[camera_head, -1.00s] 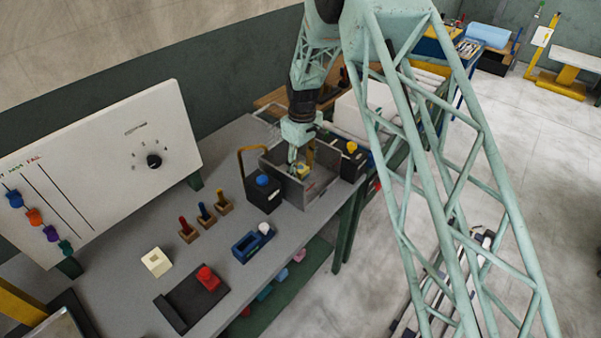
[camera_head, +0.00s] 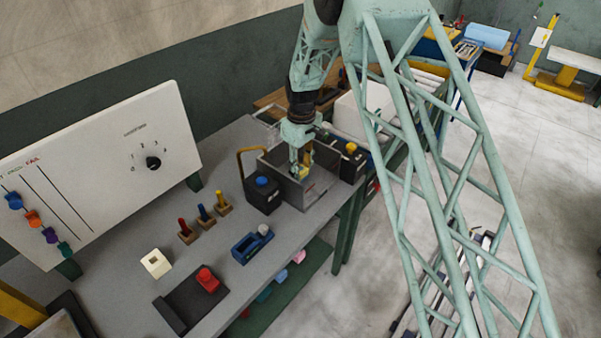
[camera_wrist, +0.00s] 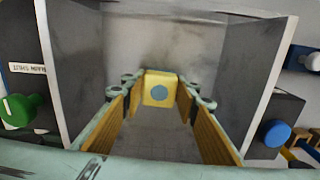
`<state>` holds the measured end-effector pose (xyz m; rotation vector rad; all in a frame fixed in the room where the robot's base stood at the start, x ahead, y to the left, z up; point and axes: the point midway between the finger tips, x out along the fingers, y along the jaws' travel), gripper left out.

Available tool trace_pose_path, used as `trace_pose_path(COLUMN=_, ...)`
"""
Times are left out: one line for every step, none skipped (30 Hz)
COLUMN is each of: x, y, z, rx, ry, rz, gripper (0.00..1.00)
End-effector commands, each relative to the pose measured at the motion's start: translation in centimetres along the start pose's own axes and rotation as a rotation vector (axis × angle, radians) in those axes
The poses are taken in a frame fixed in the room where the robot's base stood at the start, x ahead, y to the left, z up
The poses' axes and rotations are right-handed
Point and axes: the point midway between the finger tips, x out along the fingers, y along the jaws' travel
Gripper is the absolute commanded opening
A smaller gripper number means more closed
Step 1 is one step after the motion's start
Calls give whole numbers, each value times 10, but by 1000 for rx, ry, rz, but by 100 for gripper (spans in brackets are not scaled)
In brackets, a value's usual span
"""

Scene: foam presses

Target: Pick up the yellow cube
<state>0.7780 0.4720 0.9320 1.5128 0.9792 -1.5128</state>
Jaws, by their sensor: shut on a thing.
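The yellow cube (camera_wrist: 160,88) has a blue-grey round spot on its face. In the wrist view it sits between the fingertips of my gripper (camera_wrist: 160,97), which is shut on it. The gripper's pads are yellow-brown and its finger links pale green. In the head view my gripper (camera_head: 299,168) points down into a grey open-topped box (camera_head: 318,186) on the bench. The cube is small there and partly hidden by the fingers. Grey walls stand to the left, right and back of the gripper in the wrist view. I cannot tell whether the cube touches the box floor.
A black box with a blue button (camera_head: 262,196) and a yellow handle stands left of the grey box. A black box with a yellow button (camera_head: 351,160) stands right. Coloured pegs (camera_head: 203,213), a blue fixture (camera_head: 252,245) and a cream block (camera_head: 156,263) lie farther left.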

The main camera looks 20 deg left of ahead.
Motion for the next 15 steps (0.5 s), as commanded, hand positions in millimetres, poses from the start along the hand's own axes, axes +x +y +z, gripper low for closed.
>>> trace_pose_path(x=0, y=0, z=0, rx=0, ry=0, rz=0, gripper=21)
trace_pose_path(x=-1, y=0, z=0, rx=0, ry=0, rz=0, gripper=21)
trace_pose_path(x=-2, y=0, z=0, rx=0, ry=0, rz=0, gripper=21)
trace_pose_path(x=-3, y=0, z=0, rx=0, ry=1, rz=0, gripper=21)
trace_pose_path(x=-4, y=0, z=0, rx=0, ry=1, rz=0, gripper=21)
trace_pose_path(x=-6, y=0, z=0, rx=0, ry=1, rz=1, gripper=21)
trace_pose_path(x=-7, y=0, z=0, rx=0, ry=1, rz=1, gripper=21)
trace_pose_path(x=-9, y=0, z=0, rx=0, ry=1, rz=1, gripper=21)
trace_pose_path(x=-12, y=0, z=0, rx=0, ry=1, rz=1, gripper=21)
trace_pose_path(x=-15, y=0, z=0, rx=0, ry=1, rz=1, gripper=21)
trace_pose_path(x=-18, y=0, z=0, rx=0, ry=1, rz=1, gripper=21)
trace_pose_path(x=-22, y=0, z=0, rx=0, ry=1, rz=1, gripper=21)
trace_pose_path(x=-25, y=0, z=0, rx=0, ry=1, rz=1, gripper=21)
trace_pose_path(x=-29, y=0, z=-1, rx=0, ry=2, rz=1, gripper=21)
trace_pose_path(x=-34, y=0, z=-1, rx=0, ry=2, rz=1, gripper=21)
